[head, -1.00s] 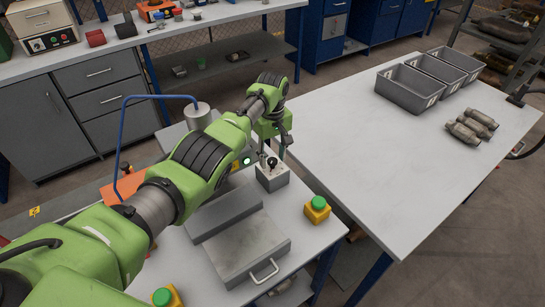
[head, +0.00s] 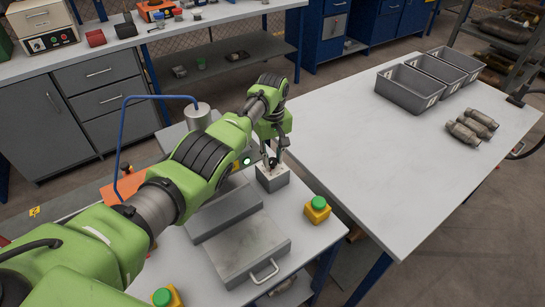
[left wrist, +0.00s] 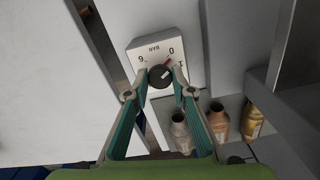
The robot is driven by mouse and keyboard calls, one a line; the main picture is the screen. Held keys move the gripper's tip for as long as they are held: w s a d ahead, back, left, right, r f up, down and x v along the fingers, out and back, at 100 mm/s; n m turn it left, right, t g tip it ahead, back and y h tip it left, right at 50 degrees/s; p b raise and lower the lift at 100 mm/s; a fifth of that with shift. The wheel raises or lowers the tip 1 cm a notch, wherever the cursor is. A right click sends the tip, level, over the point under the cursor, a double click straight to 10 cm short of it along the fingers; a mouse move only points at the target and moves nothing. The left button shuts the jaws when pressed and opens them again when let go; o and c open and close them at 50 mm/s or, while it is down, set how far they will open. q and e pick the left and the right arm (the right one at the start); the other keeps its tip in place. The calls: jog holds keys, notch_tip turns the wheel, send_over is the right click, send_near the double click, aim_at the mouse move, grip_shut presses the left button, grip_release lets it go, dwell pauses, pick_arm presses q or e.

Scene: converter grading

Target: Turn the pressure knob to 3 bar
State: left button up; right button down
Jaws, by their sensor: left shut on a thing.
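The pressure knob (left wrist: 160,76) is a small dark round knob with a light mark on it. A short red mark lies between the knob and the 0. My left gripper (left wrist: 161,82) has one fingertip on each side of the knob and is shut on it. In the head view my left gripper (head: 271,161) points down at the grey knob box (head: 273,181) and mostly hides the knob. My right gripper is not in view.
A grey hinged plate with a handle (head: 249,248) lies in front of the knob box. A yellow box with a green button (head: 317,209) stands to its right. Grey bins (head: 411,90) and metal converters (head: 463,133) are on the right table, whose middle is clear.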

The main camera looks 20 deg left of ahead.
pick_arm(q)
jog(key=m, duration=1.8)
jog(key=shift+m, duration=0.3)
jog(key=m, duration=0.5)
jog(key=shift+m, duration=0.4)
jog(key=shift+r, duration=0.1)
jog(key=o, duration=1.1)
jog(key=shift+o, duration=0.2)
